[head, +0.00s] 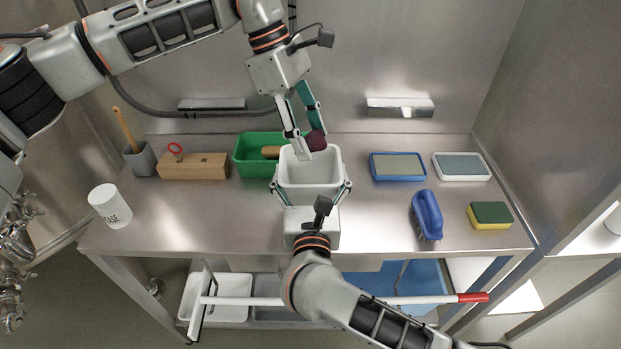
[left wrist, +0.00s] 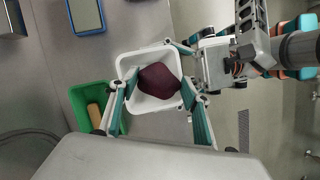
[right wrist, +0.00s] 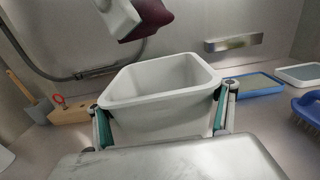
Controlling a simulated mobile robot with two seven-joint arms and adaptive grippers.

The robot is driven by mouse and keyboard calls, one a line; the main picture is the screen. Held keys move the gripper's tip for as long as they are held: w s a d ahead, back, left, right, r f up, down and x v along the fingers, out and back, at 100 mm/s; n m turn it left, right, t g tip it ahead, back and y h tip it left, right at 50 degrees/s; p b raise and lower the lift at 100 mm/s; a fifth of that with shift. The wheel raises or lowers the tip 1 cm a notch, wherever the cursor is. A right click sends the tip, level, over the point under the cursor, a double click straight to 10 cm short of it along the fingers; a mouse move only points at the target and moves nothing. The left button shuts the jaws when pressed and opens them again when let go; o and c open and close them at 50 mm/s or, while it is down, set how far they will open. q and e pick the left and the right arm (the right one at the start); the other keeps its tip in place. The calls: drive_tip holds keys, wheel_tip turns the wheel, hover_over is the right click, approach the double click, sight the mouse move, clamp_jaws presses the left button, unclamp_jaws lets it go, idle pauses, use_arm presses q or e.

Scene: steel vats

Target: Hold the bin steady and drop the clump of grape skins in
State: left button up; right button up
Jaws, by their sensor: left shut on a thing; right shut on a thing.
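The white bin (head: 312,190) stands at the middle of the steel bench, open side up. My right gripper (head: 311,187) is shut on it, one finger against each side; the right wrist view shows both fingers on the bin's walls (right wrist: 165,112). The dark purple clump of grape skins (head: 316,140) is in my left gripper (head: 309,143), which is shut on it. The clump is above the bin's back part in the head view. In the left wrist view the clump (left wrist: 160,80) lies over the bin's opening, covering much of its inside.
A green bin (head: 245,158) with a wooden-looking item is just behind left. A wooden block (head: 195,167), grey pot (head: 140,160) and white tub (head: 109,206) are left. Two trays (head: 398,167), a blue brush (head: 427,214) and sponge (head: 490,214) are right. Bare bench lies between.

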use_arm(q)
drive_tip(key=shift+f, duration=0.15)
drive_tip(key=shift+w+f, duration=0.2)
drive_tip(key=shift+f, duration=0.55)
drive_tip(key=shift+w+f, duration=0.15)
drive_tip(key=shift+f, duration=0.6)
drive_tip(key=o, duration=1.1)
drive_tip(key=shift+c, duration=0.2)
drive_tip(key=v, duration=1.2)
drive_tip(key=shift+d, duration=0.1)
